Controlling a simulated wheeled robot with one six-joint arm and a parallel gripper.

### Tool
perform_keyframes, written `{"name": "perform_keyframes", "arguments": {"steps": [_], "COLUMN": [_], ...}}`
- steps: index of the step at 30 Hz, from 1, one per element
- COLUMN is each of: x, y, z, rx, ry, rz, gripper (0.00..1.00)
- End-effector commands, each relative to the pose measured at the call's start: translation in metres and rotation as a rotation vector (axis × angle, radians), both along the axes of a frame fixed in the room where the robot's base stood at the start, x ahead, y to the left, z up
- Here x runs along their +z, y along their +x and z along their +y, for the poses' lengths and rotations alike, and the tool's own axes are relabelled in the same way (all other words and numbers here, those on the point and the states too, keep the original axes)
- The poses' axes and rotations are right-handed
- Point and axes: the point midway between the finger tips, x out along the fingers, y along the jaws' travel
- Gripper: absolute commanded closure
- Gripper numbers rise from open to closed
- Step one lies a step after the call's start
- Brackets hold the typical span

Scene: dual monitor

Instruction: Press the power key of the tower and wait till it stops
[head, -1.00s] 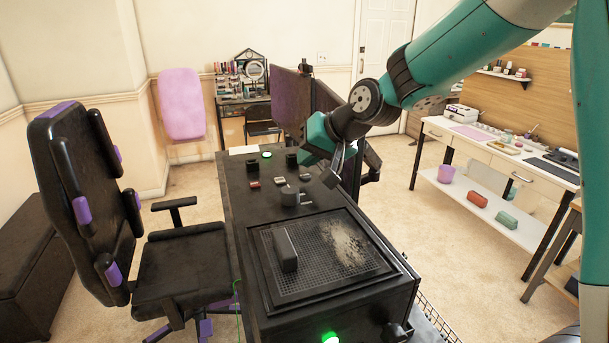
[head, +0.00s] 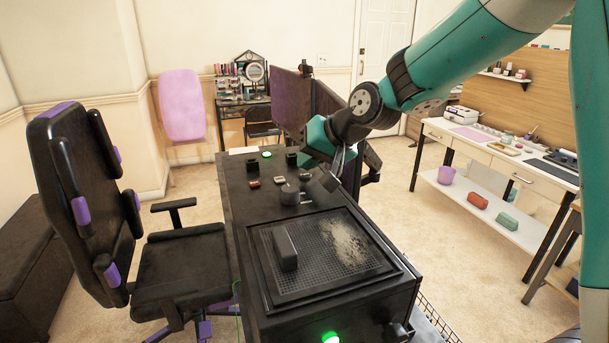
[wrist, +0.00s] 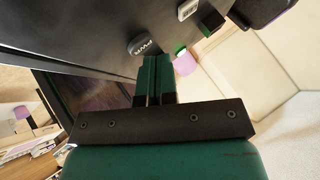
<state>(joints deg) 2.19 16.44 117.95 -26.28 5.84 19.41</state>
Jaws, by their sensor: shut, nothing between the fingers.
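A dark grey oval key marked PWR (wrist: 139,46) shows on a black surface in the wrist view, just past the fingertips. My gripper (wrist: 155,60) is shut and empty, its two green fingers side by side. I cannot tell whether they touch the key. A lit green lamp (wrist: 181,52) is right of the fingertips. In the head view my gripper (head: 332,178) hangs low over the right side of the long black unit (head: 237,205). This unit has a lit green lamp (head: 267,154) at its far end and another (head: 331,338) at its near end.
Small blocks and a round grey knob (head: 290,193) stand on the black top, before a mesh panel (head: 290,287) with a dark block (head: 285,248). Monitors (head: 290,97) stand behind my gripper. A black chair (head: 183,268) is left; a white table (head: 480,150) is right.

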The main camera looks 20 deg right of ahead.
Motion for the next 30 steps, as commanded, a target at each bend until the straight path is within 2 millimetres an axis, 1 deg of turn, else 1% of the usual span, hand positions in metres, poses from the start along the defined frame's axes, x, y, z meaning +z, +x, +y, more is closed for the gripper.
{"name": "perform_keyframes", "arguments": {"steps": [21,30], "x": [-0.0082,-0.0071], "y": [0.0000,-0.0001], "z": [0.0000,0.0000], "rx": [0.000,0.001], "ry": [0.000,0.000], "rz": [0.000,0.001], "gripper": [1.00,1.00]}}
